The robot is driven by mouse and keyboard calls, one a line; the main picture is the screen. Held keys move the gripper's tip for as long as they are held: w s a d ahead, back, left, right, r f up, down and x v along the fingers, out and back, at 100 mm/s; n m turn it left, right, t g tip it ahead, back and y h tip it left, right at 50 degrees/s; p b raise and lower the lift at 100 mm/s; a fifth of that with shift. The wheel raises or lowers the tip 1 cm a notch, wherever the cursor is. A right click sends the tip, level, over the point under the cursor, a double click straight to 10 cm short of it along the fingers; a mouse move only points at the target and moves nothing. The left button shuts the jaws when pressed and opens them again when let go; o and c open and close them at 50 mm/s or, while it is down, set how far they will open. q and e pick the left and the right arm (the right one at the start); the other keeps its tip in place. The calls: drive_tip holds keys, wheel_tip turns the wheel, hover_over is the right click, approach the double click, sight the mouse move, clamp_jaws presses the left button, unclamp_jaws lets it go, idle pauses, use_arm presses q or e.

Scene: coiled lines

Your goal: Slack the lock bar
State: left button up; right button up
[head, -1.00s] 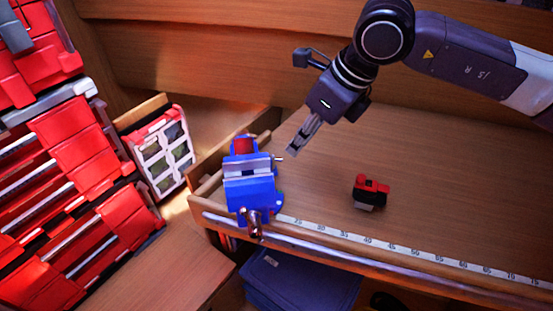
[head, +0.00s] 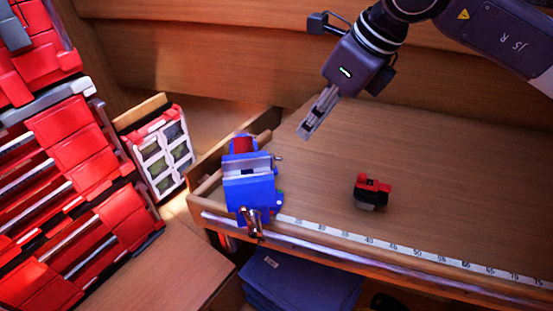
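A blue vise (head: 249,188) with pale metal jaws is mounted at the left end of the wooden bench, by its front edge. A small metal bar end (head: 278,158) sticks out from its right side, and a metal handle (head: 253,225) hangs at its front. I cannot tell which of these is the lock bar. My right gripper (head: 306,132) is above the bench, up and right of the vise, apart from it. Its narrow grey fingers look closed together, with nothing visible between them. My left gripper is not in view.
A red and black block-like object (head: 372,192) lies on the bench right of the vise. A ruler strip (head: 400,248) runs along the front edge. Red drawers (head: 85,170) and a compartment case (head: 158,150) stand left. Blue folded items (head: 295,280) lie below. The bench's right side is clear.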

drive_tip(key=v, duration=0.6)
drive_tip(key=shift+r, duration=0.35)
drive_tip(key=shift+s, duration=0.1)
